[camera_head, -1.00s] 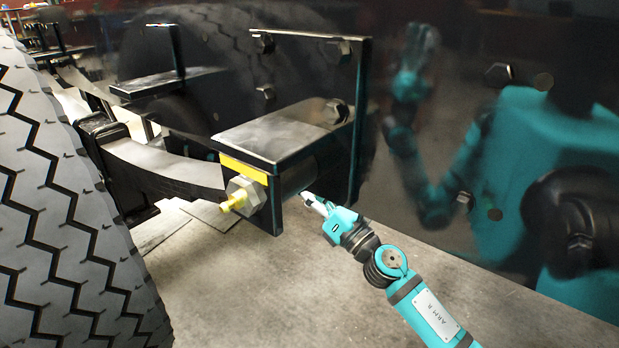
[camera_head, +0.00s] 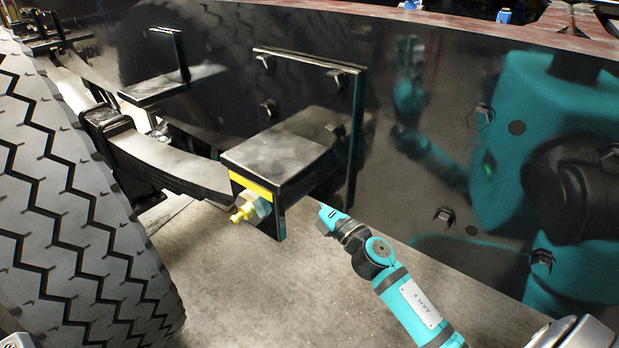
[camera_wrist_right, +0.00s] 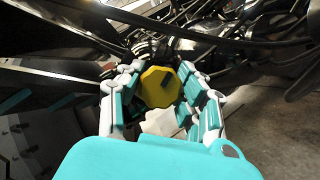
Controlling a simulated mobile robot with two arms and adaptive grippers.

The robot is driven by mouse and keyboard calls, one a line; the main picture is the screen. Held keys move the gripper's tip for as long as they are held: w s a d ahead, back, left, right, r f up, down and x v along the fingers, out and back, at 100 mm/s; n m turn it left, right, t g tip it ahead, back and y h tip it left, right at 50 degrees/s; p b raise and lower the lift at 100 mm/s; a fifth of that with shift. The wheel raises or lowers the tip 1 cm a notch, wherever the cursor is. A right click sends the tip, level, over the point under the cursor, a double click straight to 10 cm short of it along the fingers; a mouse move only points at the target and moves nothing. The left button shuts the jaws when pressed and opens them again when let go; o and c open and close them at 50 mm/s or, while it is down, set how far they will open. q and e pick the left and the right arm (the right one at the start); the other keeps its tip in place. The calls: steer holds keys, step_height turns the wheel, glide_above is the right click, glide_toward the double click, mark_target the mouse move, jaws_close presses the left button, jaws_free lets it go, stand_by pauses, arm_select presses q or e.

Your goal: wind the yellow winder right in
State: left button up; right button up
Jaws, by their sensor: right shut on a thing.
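The yellow winder (camera_wrist_right: 158,87) shows in the right wrist view as a faceted yellow knob between the two fingers of my right gripper (camera_wrist_right: 157,72). The fingers are closed on its sides. In the head view my right gripper (camera_head: 328,214) reaches in beside the black box bracket (camera_head: 275,155), and its fingertips are hidden behind it. A yellow fitting (camera_head: 243,213) with a pale hex nut (camera_head: 259,206) sticks out of the bracket's near left face. I cannot tell whether this fitting is part of the winder. My left gripper is not in view.
A large tyre (camera_head: 70,220) stands at the left, with a black leaf spring (camera_head: 170,170) running to the bracket. A glossy dark chassis rail (camera_head: 440,130) with bolts fills the back and mirrors my body. Bare concrete floor (camera_head: 250,290) lies below.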

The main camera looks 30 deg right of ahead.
steer(key=o, duration=1.2)
steer(key=shift+s, duration=0.1)
steer(key=v, duration=1.2)
steer(key=shift+d, duration=0.1)
